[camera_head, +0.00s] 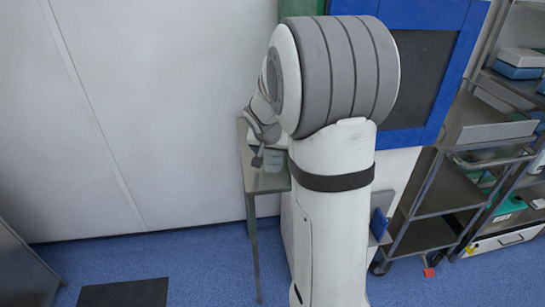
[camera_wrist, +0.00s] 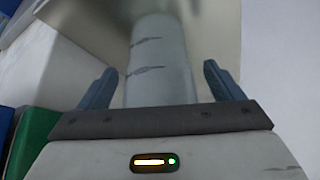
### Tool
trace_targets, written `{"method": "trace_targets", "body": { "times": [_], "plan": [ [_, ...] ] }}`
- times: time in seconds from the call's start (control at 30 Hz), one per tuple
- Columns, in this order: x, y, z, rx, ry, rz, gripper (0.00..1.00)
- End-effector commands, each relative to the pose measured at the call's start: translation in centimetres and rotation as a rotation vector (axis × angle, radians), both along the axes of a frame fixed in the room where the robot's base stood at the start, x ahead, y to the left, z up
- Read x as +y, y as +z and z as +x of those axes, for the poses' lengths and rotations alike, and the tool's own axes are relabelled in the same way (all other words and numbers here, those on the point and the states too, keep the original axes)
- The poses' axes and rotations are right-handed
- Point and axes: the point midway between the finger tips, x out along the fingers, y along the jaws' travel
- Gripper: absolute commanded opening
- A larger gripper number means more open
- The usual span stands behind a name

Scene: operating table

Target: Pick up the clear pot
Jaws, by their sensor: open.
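The clear pot (camera_head: 274,162) stands on the narrow table (camera_head: 262,184) in the head view, pale and partly hidden by my arm. In the wrist view, a pale, see-through cylinder with dark marks, which looks like the clear pot (camera_wrist: 158,62), lies between the fingers of my gripper (camera_wrist: 160,84). The fingers are open, one on each side, with a visible gap to each. In the head view my gripper (camera_head: 258,157) is small and low over the table, beside the pot. Contact with the pot cannot be seen.
A white wall (camera_head: 160,110) stands close behind the table. Metal shelves (camera_head: 435,200) with boxes stand at the right. A dark mat (camera_head: 125,293) lies on the blue floor. In the wrist view a green object (camera_wrist: 35,140) is at the lower left.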

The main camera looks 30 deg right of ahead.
Motion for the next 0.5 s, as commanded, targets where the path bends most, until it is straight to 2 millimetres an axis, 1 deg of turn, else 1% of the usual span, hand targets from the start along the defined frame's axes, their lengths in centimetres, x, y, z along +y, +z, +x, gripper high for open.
{"method": "trace_targets", "body": {
  "times": [0.03,0.1,0.33,0.5],
  "plan": [
    [-0.2,-0.55,0.2,0.001,0.0,0.001,0.87],
    [-0.32,-0.84,0.37,-0.001,-0.001,0.0,0.87],
    [-0.37,-0.9,0.4,-0.002,0.0,0.0,0.87],
    [-0.38,-0.9,0.38,-0.001,-0.001,0.0,0.74]
  ]
}}
